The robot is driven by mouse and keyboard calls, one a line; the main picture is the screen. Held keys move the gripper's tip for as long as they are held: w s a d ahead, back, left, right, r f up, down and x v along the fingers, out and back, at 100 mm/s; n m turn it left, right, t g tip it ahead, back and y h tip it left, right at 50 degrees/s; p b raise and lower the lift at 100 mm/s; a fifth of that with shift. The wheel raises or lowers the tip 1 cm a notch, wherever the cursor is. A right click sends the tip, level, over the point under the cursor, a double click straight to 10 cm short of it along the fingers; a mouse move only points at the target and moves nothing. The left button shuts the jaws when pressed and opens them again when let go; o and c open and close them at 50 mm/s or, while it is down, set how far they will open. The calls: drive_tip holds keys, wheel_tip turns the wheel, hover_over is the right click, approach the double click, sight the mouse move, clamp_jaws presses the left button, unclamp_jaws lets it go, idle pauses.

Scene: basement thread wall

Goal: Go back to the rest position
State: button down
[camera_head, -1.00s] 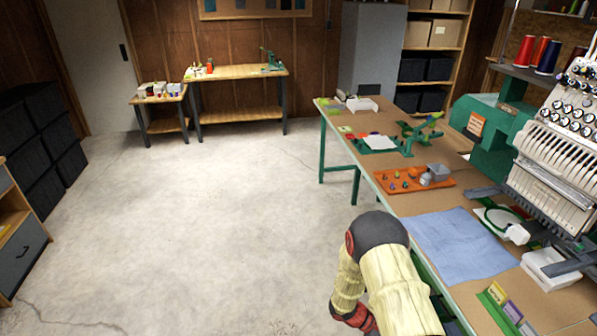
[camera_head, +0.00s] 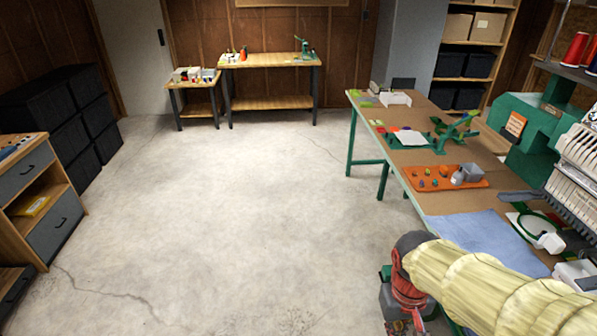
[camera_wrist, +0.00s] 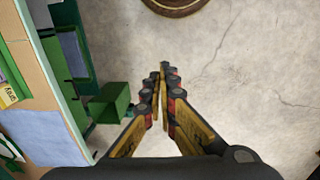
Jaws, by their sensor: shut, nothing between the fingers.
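My gripper (camera_wrist: 161,78) shows in the wrist view with its yellow and black fingers together and nothing between them. It points down over the bare concrete floor (camera_wrist: 220,70), beside the long worktable (camera_wrist: 40,62) at the left of that view. In the head view my arm in its pale yellow sleeve comes in from the right and bends down at the table's near left side. My fingers cannot be made out clearly there.
The worktable holds a blue cloth (camera_head: 487,240), an orange tray (camera_head: 445,178) and a green embroidery machine (camera_head: 527,130). A green box (camera_wrist: 110,102) is left of my gripper. Black bins (camera_head: 62,120) and a drawer cabinet (camera_head: 45,195) stand left. Middle floor is clear.

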drive_tip(key=s+a+r+t, duration=0.1)
drive_tip(key=r+t, duration=0.1)
drive_tip(key=r, duration=0.4)
drive_tip(key=s+a+r+t+y, duration=0.1)
drive_tip(key=s+r+t, duration=0.1)
drive_tip(key=r, duration=0.4)
drive_tip(key=shift+s+m+t, duration=0.25)
drive_tip(key=shift+m+t, duration=0.05)
drive_tip(key=shift+t, duration=0.3)
drive_tip(key=c, duration=2.5)
unclamp_jaws()
drive_tip(key=shift+s+a+r, duration=0.1)
drive_tip(key=shift+r, duration=0.4)
drive_tip(key=o, duration=0.4)
